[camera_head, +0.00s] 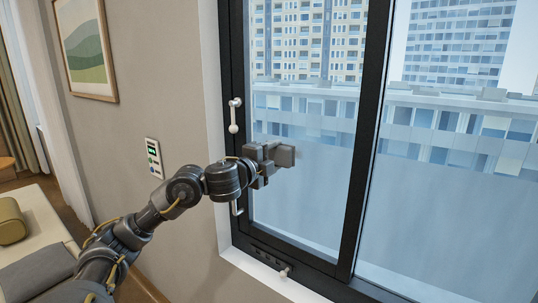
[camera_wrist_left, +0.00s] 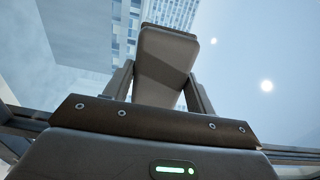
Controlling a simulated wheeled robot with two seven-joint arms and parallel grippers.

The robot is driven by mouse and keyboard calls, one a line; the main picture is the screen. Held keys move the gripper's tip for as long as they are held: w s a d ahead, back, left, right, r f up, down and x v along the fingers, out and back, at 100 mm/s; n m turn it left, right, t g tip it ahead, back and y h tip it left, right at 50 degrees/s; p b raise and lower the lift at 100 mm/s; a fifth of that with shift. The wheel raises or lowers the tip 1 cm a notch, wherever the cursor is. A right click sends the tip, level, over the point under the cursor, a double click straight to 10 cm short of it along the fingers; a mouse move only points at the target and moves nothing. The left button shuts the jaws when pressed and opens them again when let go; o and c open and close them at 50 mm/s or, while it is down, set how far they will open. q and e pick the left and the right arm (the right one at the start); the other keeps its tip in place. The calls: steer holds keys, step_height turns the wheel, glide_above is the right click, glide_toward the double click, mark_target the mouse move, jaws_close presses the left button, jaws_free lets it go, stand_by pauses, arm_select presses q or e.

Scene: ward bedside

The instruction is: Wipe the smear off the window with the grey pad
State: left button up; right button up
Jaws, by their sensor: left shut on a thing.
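My left gripper (camera_head: 268,160) is shut on the grey pad (camera_head: 284,155) and holds it up at the left window pane (camera_head: 310,195). I cannot tell whether the pad touches the glass. In the left wrist view the pad (camera_wrist_left: 166,60) stands between the two fingers of the gripper (camera_wrist_left: 160,88), with the window behind it. The lower part of the pane looks pale and hazy. I cannot make out a distinct smear; the pad and gripper hide part of the glass. My right gripper is not in view.
The dark window frame (camera_head: 362,150) divides the panes. A white handle (camera_head: 234,115) is on its left side, and a small knob (camera_head: 284,272) is at the sill. A wall panel (camera_head: 154,158), a picture (camera_head: 86,45) and a bed with a cushion (camera_head: 11,221) are left.

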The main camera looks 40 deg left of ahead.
mark_target(285, 159)
arm_select(q)
steer(key=shift+d, duration=0.1)
steer(key=shift+d+p, duration=0.35)
steer(key=shift+d, duration=1.35)
steer(key=shift+d+p, duration=0.3)
steer(key=shift+d, duration=0.4)
steer(key=shift+w+d, duration=0.1)
steer(key=shift+d, duration=0.85)
steer(key=shift+d, duration=0.1)
steer(key=shift+d, duration=1.7)
